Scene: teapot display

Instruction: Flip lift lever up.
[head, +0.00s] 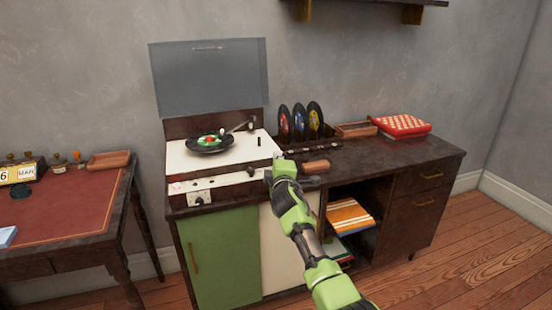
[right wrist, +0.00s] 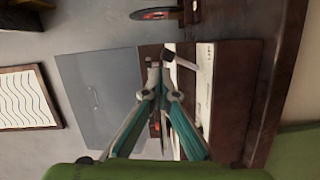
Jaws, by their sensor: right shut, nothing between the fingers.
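The record player's white deck (head: 178,160) shows in the head view with its clear lid (head: 208,75) raised. A dark record (head: 210,144) with a green and red label lies on it, and the tonearm (head: 240,126) is behind it at the right. A small upright black lever (head: 260,141) stands at the deck's right side. My right gripper (head: 279,161) is shut and empty near the player's front right corner, apart from the lever. In the right wrist view its fingertips (right wrist: 154,72) are together, close in the picture to a black knob (right wrist: 167,55). My left gripper is out of view.
A rack of several upright records (head: 300,122) stands right of the player. A red-topped desk (head: 75,208) stands at the left. The cabinet's right top is mostly clear.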

